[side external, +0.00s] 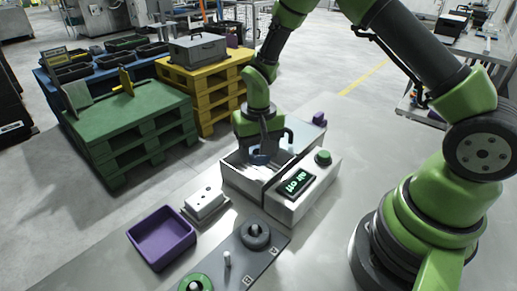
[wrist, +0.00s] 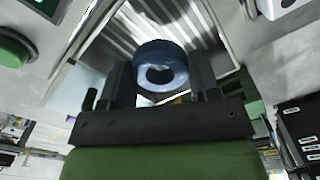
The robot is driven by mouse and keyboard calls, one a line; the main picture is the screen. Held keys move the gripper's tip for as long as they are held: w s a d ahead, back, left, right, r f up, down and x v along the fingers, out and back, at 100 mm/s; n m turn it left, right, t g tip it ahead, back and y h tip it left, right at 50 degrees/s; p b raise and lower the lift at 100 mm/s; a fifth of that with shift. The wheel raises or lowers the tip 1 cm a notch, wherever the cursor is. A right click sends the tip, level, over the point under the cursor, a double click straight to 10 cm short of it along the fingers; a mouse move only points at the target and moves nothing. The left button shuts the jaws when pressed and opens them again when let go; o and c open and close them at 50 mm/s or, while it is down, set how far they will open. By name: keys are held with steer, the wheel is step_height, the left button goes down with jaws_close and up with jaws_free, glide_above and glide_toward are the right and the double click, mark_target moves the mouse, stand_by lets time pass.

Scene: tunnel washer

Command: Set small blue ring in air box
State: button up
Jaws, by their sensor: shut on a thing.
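The small blue ring (wrist: 161,68) is held between the two fingers of my gripper (wrist: 160,85) in the wrist view. My gripper (side external: 262,150) is shut on it and reaches down into the opening of the air box (side external: 237,180). The ring shows only as a small blue patch (side external: 258,157) in the side view, partly covered by the fingers. Ribbed metal inner walls of the box (wrist: 115,50) lie behind the ring. Whether the ring touches the box floor cannot be told. The box's display (side external: 296,182) reads "air off", with a green button (side external: 323,157) beside it.
A purple tray (side external: 161,238) and a white block with holes (side external: 205,203) stand left of the box. A grey panel (side external: 240,257) with posts marked A and B stands in front, a dark ring (side external: 256,236) on A. A small purple block (side external: 318,118) lies behind.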

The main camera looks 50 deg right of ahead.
mark_target(258, 173)
steer(key=shift+f, duration=0.15)
steer(key=shift+f, duration=0.95)
steer(key=shift+f, duration=0.2)
steer(key=shift+f, duration=0.75)
steer(key=shift+f, duration=0.1)
stand_by(0.4)
steer(key=o, duration=1.2)
steer(key=shift+o, duration=0.3)
step_height(258, 173, up, 8)
steer(key=shift+f, duration=0.25)
